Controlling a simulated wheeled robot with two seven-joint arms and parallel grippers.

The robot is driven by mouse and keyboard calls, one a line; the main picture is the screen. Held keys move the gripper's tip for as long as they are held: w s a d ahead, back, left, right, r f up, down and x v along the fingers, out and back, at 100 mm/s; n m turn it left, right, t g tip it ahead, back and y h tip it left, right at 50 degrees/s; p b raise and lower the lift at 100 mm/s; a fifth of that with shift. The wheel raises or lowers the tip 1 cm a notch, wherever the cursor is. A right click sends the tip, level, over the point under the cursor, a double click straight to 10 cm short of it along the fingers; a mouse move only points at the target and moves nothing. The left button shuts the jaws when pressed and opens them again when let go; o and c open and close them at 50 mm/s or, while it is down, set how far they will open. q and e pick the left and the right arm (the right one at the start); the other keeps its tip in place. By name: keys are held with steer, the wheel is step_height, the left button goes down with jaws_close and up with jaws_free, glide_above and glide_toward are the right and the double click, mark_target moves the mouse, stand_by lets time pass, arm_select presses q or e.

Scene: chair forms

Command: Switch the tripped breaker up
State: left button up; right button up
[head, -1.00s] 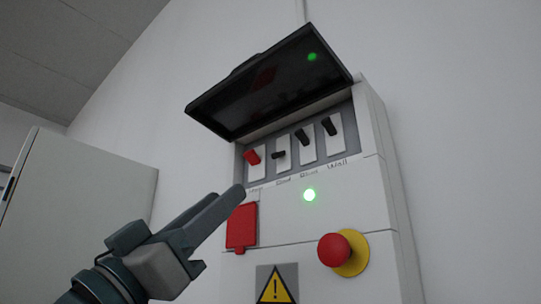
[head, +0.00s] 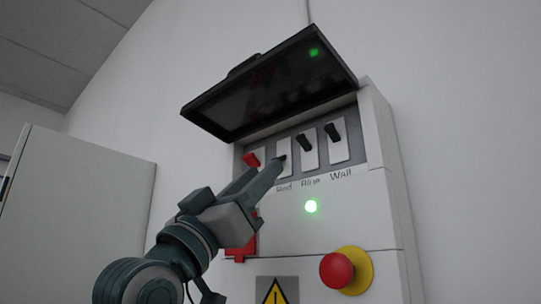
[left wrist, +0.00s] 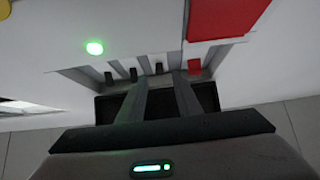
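A row of breakers sits under a raised dark cover (head: 270,85): a red switch (head: 250,160) at left, then several black levers. The third (head: 305,143) and fourth (head: 332,132) black-lever positions point up. The second breaker (head: 285,147) sat lower in the earlier view; its lever is now mostly hidden by my fingertips. My left gripper (head: 272,171) reaches up to this breaker from below left. In the left wrist view the gripper (left wrist: 163,80) has its fingers apart, with a black lever (left wrist: 158,68) showing between and just past the tips. Contact cannot be told. My right gripper is out of view.
A green lamp (head: 311,206) glows below the breakers. A red emergency button (head: 336,270) on a yellow base is lower right. A red part (head: 240,250) is partly behind my arm. A pale cabinet (head: 80,200) stands at left. The raised cover overhangs the breaker row.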

arm_select(q)
steer(key=p+x, duration=0.1)
steer(key=x, duration=0.3)
steer(key=shift+w+d+r, duration=0.1)
steer(key=shift+w+r, duration=0.05)
steer(key=shift+r, duration=0.05)
steer(key=shift+c, duration=0.7)
jaws_close()
